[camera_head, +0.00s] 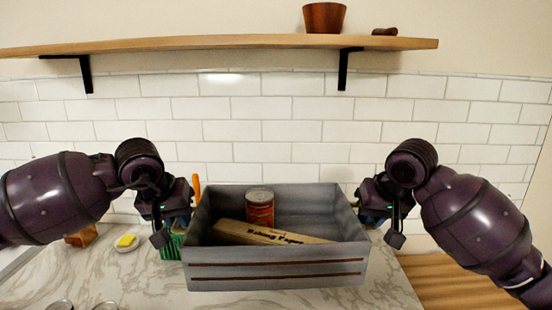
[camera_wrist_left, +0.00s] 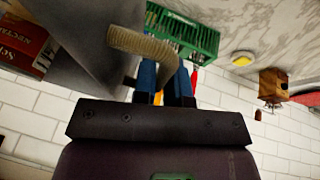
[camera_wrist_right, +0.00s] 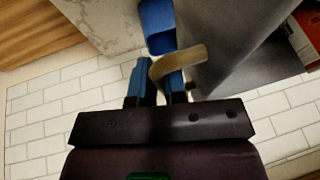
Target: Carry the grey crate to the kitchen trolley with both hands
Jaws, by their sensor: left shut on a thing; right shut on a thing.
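The grey crate (camera_head: 276,272) is in the middle of the head view, looking level, in front of the tiled wall. It holds a red can (camera_head: 260,208) and a long baking paper box (camera_head: 262,233). My left gripper (camera_head: 180,216) is shut on the crate's left handle; the pale curved handle (camera_wrist_left: 143,45) runs between the blue fingers in the left wrist view. My right gripper (camera_head: 374,213) is shut on the right handle (camera_wrist_right: 180,62). I cannot tell whether the crate's base touches the counter. No kitchen trolley can be made out for certain.
A green rack (camera_head: 171,246) stands close to the crate's left side. A yellow sponge (camera_head: 126,241) and a wooden block (camera_head: 82,236) are farther left on the marble counter (camera_head: 120,275). A blue object (camera_wrist_right: 157,25) is near my right gripper. A wooden surface (camera_head: 455,283) lies right of the counter.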

